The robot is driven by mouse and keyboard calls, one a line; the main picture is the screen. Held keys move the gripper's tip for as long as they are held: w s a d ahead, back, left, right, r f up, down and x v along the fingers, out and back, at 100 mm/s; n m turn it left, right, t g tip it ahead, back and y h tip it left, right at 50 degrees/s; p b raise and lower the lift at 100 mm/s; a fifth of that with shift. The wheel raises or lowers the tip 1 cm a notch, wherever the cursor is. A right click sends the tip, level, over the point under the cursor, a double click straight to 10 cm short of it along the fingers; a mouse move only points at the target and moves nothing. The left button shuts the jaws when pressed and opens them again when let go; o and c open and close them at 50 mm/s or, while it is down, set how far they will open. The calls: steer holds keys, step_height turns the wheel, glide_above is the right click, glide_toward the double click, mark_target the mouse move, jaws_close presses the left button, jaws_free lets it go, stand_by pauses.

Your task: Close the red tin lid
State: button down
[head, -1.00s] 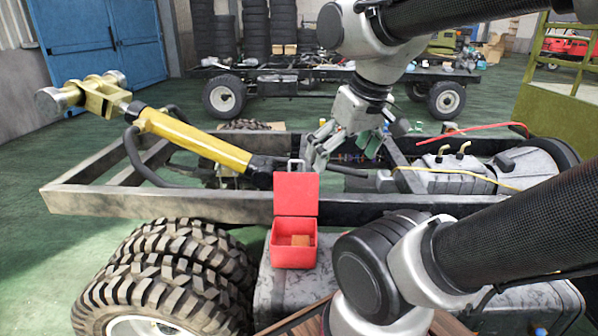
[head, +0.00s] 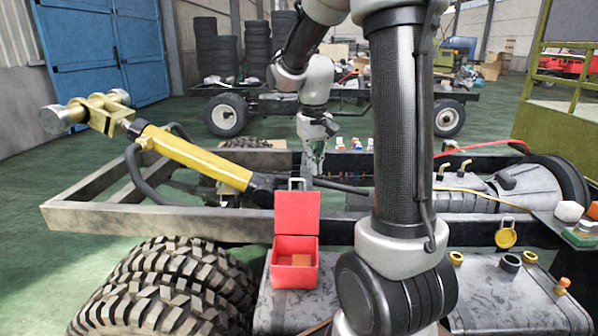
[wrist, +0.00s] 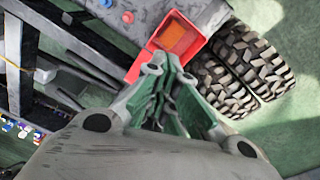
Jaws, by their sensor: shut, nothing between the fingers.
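The red tin (head: 295,272) stands on the grey speckled box beside the big tyres, with a brown block (head: 301,260) inside. In the wrist view, the tin (wrist: 197,44) lies just beyond my gripper's fingertips (wrist: 168,66). I cannot tell whether they touch the lid.
The truck's chassis frame (head: 150,218) runs behind the tin, with a yellow cylinder (head: 200,160) to the left. Tyres (head: 165,275) stand left of the box. Caps and small items (head: 510,262) sit at the right. My own arm hides part of the middle right.

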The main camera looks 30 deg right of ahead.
steer(key=w+d+f, duration=0.1)
steer(key=w, duration=0.3)
steer(key=w+d+f+m, duration=0.1)
steer(key=w+d+f, duration=0.1)
steer(key=w, duration=0.3)
steer(key=w+d+f+m, duration=0.1)
steer(key=w+d, duration=0.1)
steer(key=w, duration=0.2)
steer(key=shift+w+d+f+t+h, duration=0.1)
steer(key=shift+w+f+t+h, duration=0.1)
steer(key=shift+t+h, duration=0.1)
steer(key=w+d+r+m+t, duration=0.1)
steer(key=w+r+m, duration=0.1)
steer(key=w+r, duration=0.25)
steer(key=w+d+x, duration=0.1)
steer(key=x, duration=1)
steer(key=shift+t+h, duration=0.3)
steer(key=shift+s+a+r, duration=0.1)
steer(key=shift+s+a, duration=0.55)
steer(key=shift+s, duration=0.2)
steer(key=shift+s+a+r, duration=0.15)
steer(key=shift+s+a, duration=0.5)
steer(key=shift+s, duration=0.15)
